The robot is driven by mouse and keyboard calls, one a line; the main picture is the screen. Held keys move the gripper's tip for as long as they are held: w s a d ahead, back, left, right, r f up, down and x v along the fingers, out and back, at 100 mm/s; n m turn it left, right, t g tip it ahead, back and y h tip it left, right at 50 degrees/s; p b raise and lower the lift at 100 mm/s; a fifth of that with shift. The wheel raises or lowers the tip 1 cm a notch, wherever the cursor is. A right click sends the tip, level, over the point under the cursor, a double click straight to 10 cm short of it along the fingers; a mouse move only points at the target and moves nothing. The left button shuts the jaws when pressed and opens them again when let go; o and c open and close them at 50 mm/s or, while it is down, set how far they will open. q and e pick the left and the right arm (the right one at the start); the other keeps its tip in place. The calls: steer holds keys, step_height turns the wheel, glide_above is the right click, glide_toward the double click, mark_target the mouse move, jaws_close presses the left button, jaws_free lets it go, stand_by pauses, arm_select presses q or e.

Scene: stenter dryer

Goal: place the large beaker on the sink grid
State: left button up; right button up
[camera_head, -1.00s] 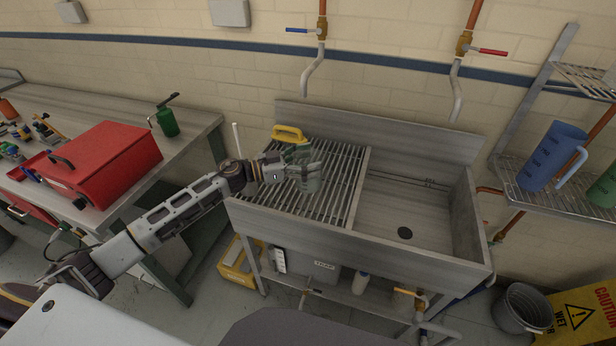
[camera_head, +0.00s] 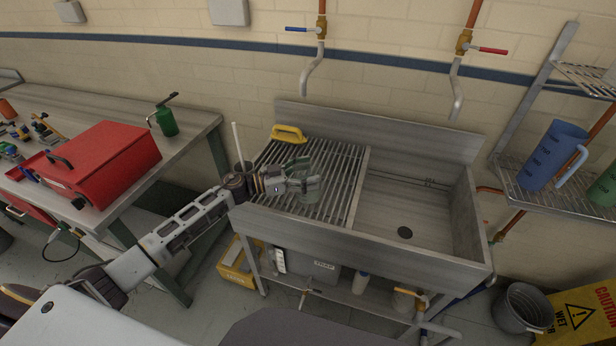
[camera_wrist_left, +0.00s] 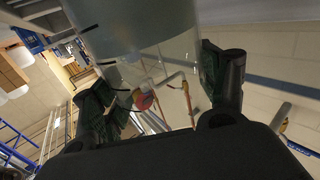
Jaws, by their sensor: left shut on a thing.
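The large beaker (camera_wrist_left: 140,30) is clear glass with dark markings, and it fills the top middle of the left wrist view between the fingers. My left gripper (camera_head: 308,187) is shut on it; its dark fingers show on both sides of the glass in the wrist view. In the head view the beaker is faint and partly hidden by the gripper. The sink grid (camera_head: 342,178) is the slatted left part of the steel sink. Gripper and beaker are over its middle; I cannot tell whether the beaker touches the slats. My right gripper is not in view.
A yellow-handled object (camera_head: 289,133) lies at the grid's back edge. The sink basin (camera_head: 405,205) at right is empty. A blue jug (camera_head: 552,155) stands on the right rack.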

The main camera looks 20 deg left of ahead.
arm_select(q)
steer(key=shift+f, duration=0.6)
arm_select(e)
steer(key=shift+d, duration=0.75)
arm_select(q)
steer(key=shift+f, duration=0.1)
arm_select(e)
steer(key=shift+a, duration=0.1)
arm_select(q)
steer(key=o, duration=1.9)
steer(key=shift+c, duration=0.2)
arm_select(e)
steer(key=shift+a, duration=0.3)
arm_select(q)
steer(key=shift+a, duration=0.1)
